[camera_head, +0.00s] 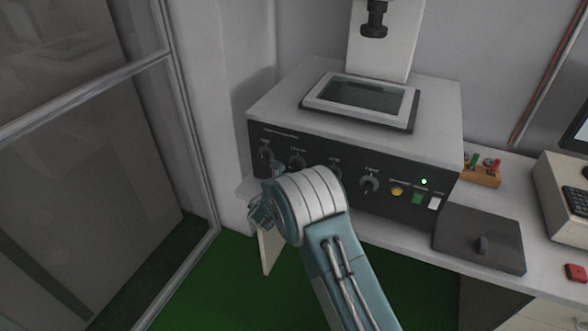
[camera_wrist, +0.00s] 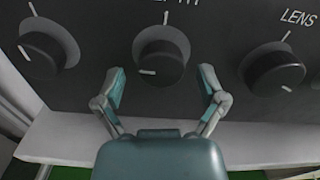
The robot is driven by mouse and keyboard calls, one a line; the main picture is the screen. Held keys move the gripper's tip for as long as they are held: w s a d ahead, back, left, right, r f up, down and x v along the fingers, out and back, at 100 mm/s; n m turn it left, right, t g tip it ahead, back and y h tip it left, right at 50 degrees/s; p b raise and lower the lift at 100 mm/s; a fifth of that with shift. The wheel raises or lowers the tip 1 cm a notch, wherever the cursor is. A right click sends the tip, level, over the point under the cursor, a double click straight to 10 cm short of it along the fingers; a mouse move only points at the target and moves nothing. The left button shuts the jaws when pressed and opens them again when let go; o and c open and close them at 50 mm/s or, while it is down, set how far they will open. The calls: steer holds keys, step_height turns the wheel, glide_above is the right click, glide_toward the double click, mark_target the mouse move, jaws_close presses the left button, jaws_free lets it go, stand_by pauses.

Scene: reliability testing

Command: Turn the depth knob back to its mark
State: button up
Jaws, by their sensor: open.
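The depth knob (camera_wrist: 160,58) is a dark round knob in the middle of the wrist view, under a partly cut-off label ending in "TH". Its short white pointer line is at the lower left of its face. A white mark (camera_wrist: 165,18) is on the panel above the knob, so pointer and mark are not lined up. My gripper (camera_wrist: 161,82) is open, its two teal-padded fingers just below the knob's left and right sides, apart from it. In the head view my gripper (camera_head: 264,200) is at the left front of the black panel, partly hidden by my wrist.
A LENS knob (camera_wrist: 275,73) is to the right and another knob (camera_wrist: 47,50) to the left. The machine (camera_head: 430,100) stands on a white bench. A dark lidded plate (camera_head: 480,238) lies at right. A glass-panelled frame (camera_head: 90,130) is at left.

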steer(key=shift+w+d, duration=0.2)
steer(key=shift+w, duration=0.25)
steer(key=c, duration=1.1)
steer(key=shift+c, duration=0.2)
